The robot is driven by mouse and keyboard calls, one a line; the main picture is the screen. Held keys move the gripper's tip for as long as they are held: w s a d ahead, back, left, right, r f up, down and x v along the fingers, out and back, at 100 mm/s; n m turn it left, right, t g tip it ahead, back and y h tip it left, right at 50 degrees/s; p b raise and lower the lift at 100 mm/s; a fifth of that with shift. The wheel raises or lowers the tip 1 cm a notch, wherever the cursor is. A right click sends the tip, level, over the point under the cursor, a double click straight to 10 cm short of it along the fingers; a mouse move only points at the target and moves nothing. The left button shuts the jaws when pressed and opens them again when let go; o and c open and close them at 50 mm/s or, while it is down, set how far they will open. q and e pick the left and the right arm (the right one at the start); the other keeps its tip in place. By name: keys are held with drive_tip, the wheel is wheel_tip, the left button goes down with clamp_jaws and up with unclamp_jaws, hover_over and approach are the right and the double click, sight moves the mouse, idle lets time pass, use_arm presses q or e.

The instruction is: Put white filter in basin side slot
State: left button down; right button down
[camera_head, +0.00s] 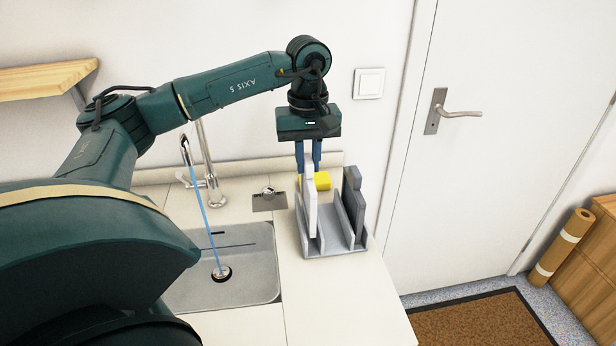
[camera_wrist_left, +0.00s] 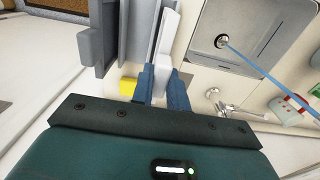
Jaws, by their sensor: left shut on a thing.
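The white filter (camera_head: 309,205) is a thin upright slab at the left, basin-side part of the light grey rack (camera_head: 338,246). My left gripper (camera_head: 309,160) is above it, pointing down, with its blue fingers shut on its top end. In the left wrist view the white filter (camera_wrist_left: 165,42) runs out from between the fingertips (camera_wrist_left: 162,80), alongside the rack (camera_wrist_left: 136,40). Its lower end reaches down among the rack's walls; I cannot tell whether it rests on the rack's bottom. The basin (camera_head: 255,272) is left of the rack. My right gripper is not in view.
A dark grey slab (camera_head: 353,200) stands in the rack's right side. A yellow block (camera_head: 322,181) is behind the rack. The faucet (camera_head: 208,170) stands behind the basin, with a blue stream falling into it. The counter in front of the rack (camera_head: 340,300) is clear.

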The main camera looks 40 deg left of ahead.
sight(308, 176)
use_arm(q)
drive_tip(key=shift+f, duration=1.95)
drive_tip(key=shift+f, duration=0.2)
drive_tip(key=c, duration=1.4)
unclamp_jaws()
drive_tip(key=shift+r, duration=0.1)
drive_tip(key=shift+o, duration=0.2)
wheel_tip(308, 176, up, 12)
drive_tip(key=shift+r, duration=0.15)
